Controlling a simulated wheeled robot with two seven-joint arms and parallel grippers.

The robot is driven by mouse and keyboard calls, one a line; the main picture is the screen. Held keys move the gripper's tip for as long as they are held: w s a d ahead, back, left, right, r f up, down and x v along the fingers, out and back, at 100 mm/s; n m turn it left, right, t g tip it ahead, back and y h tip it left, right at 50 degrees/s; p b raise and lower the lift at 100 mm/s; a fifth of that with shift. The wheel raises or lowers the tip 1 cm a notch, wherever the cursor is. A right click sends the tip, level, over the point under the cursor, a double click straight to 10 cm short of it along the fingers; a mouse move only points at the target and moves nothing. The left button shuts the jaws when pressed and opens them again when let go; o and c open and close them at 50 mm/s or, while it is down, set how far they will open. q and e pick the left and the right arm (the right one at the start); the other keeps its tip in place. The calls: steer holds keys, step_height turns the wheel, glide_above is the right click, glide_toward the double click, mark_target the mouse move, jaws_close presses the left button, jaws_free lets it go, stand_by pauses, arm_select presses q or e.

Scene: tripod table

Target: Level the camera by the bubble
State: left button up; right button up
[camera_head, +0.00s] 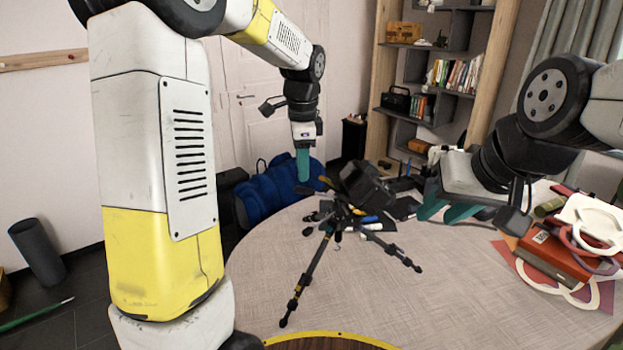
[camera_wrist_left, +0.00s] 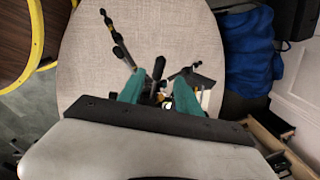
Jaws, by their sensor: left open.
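A black camera (camera_head: 368,186) sits on a small black tripod (camera_head: 308,262) on the round table and looks tilted. I cannot make out the bubble. My left gripper (camera_head: 303,166) is above and left of the camera, pointing down, apart from it. In the left wrist view its teal fingers (camera_wrist_left: 158,92) are spread, with part of the tripod (camera_wrist_left: 112,32) beyond them. They partly hide the tripod's top. My right gripper (camera_head: 446,212) is right of the camera, low over the table, its teal fingers apart with nothing seen between them.
The pale round table (camera_head: 370,300) has clear room in front. Red books (camera_head: 552,262) with a white-handled item (camera_head: 592,218) lie at the right. Small dark items lie behind the tripod. A blue bag (camera_head: 268,190) is beyond the table's left edge.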

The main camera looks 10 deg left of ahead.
mark_target(302, 188)
arm_select(q)
steer(key=f, duration=0.4)
steer(key=w+f, duration=0.1)
steer(key=f, duration=0.1)
steer(key=shift+a+f, duration=0.15)
steer(key=shift+f, duration=0.15)
steer(key=shift+s, duration=0.1)
jaws_close()
stand_by(1.0)
